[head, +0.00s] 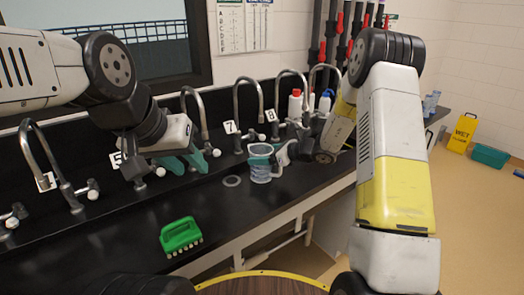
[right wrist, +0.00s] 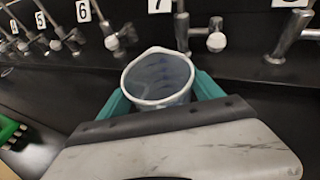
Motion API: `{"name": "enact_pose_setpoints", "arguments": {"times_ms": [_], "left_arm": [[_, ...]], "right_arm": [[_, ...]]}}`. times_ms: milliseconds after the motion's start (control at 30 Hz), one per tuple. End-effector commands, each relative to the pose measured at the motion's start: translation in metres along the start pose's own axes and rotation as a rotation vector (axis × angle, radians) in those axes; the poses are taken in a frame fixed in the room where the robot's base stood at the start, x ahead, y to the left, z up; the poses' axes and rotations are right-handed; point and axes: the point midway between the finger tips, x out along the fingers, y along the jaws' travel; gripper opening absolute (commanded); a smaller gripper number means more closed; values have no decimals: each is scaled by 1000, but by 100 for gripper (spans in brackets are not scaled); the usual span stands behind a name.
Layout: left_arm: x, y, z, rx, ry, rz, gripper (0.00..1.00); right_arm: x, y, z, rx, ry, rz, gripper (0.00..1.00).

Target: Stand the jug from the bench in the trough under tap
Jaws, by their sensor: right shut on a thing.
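The jug (head: 262,173) is clear, bluish and upright in the head view, over the black worktop near the taps labelled 7 and 8. My right gripper (head: 263,153) is shut on it near its top, and the right wrist view shows the jug (right wrist: 158,77) between the teal fingers, its open mouth up. I cannot tell whether its base touches the surface. The tap at label 7 (right wrist: 181,28) stands just behind the jug in the right wrist view. My left gripper (head: 187,163) is empty, its teal fingers apart, near label 5.
Several curved taps line the back of the black bench (head: 130,215). A round drain ring (head: 232,181) lies left of the jug. A green brush (head: 181,236) lies at the front. Bottles (head: 295,104) stand behind the right-hand taps.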

Motion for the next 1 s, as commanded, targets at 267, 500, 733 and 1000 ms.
{"name": "enact_pose_setpoints", "arguments": {"times_ms": [267, 500, 733, 1000], "left_arm": [[0, 0, 0, 0, 0, 0, 36], [0, 0, 0, 0, 0, 0, 36], [0, 0, 0, 0, 0, 0, 36], [0, 0, 0, 0, 0, 0, 36]], "right_arm": [[1, 0, -2, -1, -1, 0, 33], [1, 0, -2, -1, 0, 0, 97], [0, 0, 0, -2, -1, 0, 97], [-41, -2, 1, -1, -1, -4, 97]]}}
